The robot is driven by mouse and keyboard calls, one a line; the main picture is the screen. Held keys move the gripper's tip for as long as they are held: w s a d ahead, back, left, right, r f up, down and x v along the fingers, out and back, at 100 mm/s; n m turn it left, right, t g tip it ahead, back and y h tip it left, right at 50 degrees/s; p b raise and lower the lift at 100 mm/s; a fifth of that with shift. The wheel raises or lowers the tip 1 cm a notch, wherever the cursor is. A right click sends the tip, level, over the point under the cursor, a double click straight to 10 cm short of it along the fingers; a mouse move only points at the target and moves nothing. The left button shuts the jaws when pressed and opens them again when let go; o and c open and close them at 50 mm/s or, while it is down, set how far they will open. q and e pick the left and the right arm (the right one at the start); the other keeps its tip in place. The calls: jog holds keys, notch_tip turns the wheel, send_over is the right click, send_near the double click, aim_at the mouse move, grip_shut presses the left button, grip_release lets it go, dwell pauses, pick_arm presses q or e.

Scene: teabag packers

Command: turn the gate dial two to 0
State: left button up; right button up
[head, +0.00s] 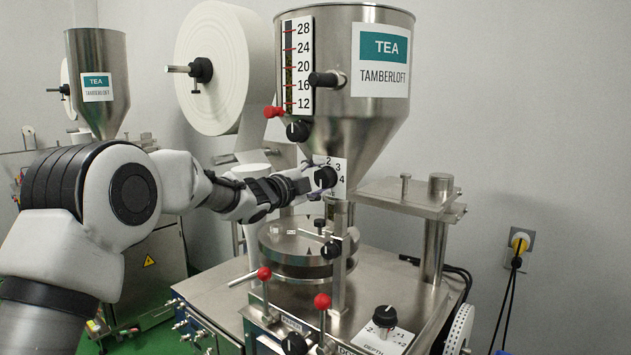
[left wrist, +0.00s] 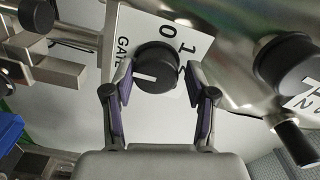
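The gate dial (head: 326,177) is a black round knob on a white numbered plate (head: 341,164) low on the steel hopper; 2, 3 and 4 show there. In the left wrist view the knob (left wrist: 155,66) has a white pointer line aimed to the picture's left, away from the visible 0 and 1 at the upper right. The plate (left wrist: 190,50) reads GATE, partly covered. My left gripper (head: 308,183) is at the dial. In the wrist view its fingers (left wrist: 156,84) are open, one on each side of the knob; firm contact cannot be told. My right gripper is not in view.
A second black knob (left wrist: 283,68) is close at the right in the wrist view. The hopper (head: 375,125) rises above the dial. A round steel drum (head: 295,238), red-ball levers (head: 264,273) and a depth dial (head: 384,316) are below. A paper roll (head: 225,65) is behind my arm.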

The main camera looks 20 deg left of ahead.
pick_arm(q)
jog(key=shift+w+d+f, duration=0.15)
jog(key=shift+w+d, duration=0.05)
jog(key=shift+d, duration=0.15)
jog(key=v, duration=1.2)
jog(key=shift+w, duration=0.1)
